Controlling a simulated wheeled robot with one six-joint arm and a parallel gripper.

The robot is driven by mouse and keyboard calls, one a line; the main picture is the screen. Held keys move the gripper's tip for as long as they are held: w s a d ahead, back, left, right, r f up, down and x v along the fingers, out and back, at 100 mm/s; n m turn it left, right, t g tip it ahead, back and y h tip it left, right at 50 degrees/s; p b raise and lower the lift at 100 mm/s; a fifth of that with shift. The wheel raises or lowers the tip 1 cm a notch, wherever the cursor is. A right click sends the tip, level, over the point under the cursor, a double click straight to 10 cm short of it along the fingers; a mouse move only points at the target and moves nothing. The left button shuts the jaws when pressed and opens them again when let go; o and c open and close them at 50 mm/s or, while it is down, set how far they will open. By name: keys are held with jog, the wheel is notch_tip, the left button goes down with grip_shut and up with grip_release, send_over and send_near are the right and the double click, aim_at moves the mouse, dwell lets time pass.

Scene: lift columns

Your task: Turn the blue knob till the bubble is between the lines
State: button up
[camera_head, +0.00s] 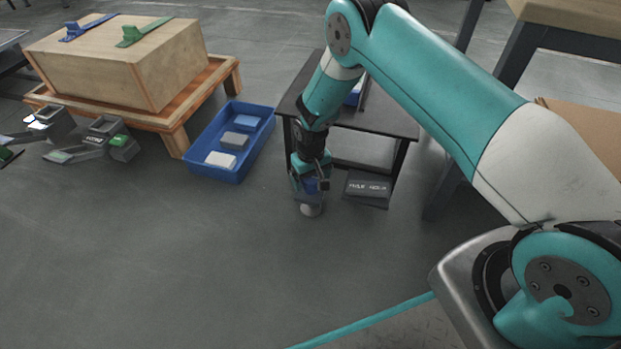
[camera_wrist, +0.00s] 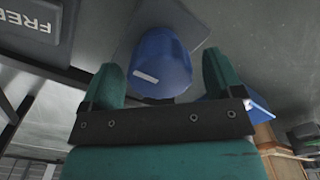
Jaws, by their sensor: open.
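The blue knob (camera_wrist: 160,62), with a short white mark on its side, sits between the two teal fingers of my gripper (camera_wrist: 162,75) in the wrist view. The fingers are open, with a gap visible on both sides of it. In the head view the knob (camera_head: 311,186) is a small blue patch, partly hidden by my gripper (camera_head: 312,178), which points down in front of the dark table. I cannot make out a bubble or its lines in either view.
A blue bin (camera_head: 212,176) with several blocks lies to the left. A wooden crate (camera_head: 120,62) stands at far left. The front floor is mostly clear.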

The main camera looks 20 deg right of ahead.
jog(key=c, duration=0.9)
jog(key=shift+m+p, duration=0.3)
jog(key=m+p, duration=0.2)
jog(key=m, duration=0.1)
jog(key=shift+r, duration=0.15)
jog(key=m+p, duration=0.2)
jog(key=m, duration=0.3)
jog(key=shift+m, duration=0.4)
jog(key=o, duration=0.9)
